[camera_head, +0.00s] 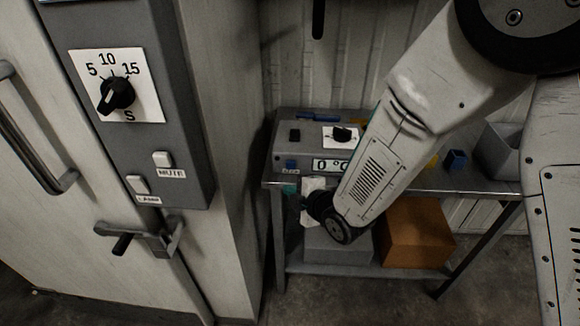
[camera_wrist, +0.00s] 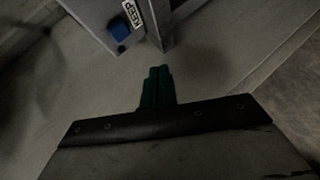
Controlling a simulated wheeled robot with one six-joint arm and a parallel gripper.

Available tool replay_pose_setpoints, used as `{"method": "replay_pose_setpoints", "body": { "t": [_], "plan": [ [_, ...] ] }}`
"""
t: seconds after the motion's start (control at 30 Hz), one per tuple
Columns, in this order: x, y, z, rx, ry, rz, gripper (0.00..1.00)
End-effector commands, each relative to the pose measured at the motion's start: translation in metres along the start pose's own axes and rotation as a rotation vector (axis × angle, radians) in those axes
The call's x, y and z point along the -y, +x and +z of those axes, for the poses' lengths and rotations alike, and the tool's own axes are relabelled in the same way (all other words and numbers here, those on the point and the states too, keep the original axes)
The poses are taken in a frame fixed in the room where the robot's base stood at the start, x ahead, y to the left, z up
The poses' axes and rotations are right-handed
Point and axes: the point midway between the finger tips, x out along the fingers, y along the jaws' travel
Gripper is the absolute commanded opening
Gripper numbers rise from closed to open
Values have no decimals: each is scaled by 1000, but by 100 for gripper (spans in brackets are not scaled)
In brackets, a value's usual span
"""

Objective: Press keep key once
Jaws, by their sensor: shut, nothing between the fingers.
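The keep key is a blue button beside a KEEP label; in the wrist view the blue key (camera_wrist: 120,30) is near the top, left of centre. In the head view a blue key (camera_head: 291,164) sits low on the left front of the grey instrument box (camera_head: 284,146). My gripper shows dark green fingers in the wrist view (camera_wrist: 158,86), shut together and empty, below the key in the picture and apart from it. In the head view its green tip (camera_head: 290,189) is just below the box, near the bench's front edge.
The box stands on a metal bench (camera_head: 480,187) and has a black dial (camera_head: 342,134) and a "0 °C" display (camera_head: 328,165). A brown box (camera_head: 416,232) is on the lower shelf. A cabinet with a timer dial (camera_head: 117,93) stands at left.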

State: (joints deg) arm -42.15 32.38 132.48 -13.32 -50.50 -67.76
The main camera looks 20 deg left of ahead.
Motion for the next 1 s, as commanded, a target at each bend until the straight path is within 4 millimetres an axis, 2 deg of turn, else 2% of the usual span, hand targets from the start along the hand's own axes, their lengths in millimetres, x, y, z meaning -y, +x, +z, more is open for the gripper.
{"method": "replay_pose_setpoints", "body": {
  "t": [0.2,0.4,1.0],
  "plan": [
    [-16,22,17,1,0,0,0],
    [-26,36,27,1,-1,0,0],
    [-30,41,30,0,0,-1,0]
  ]
}}
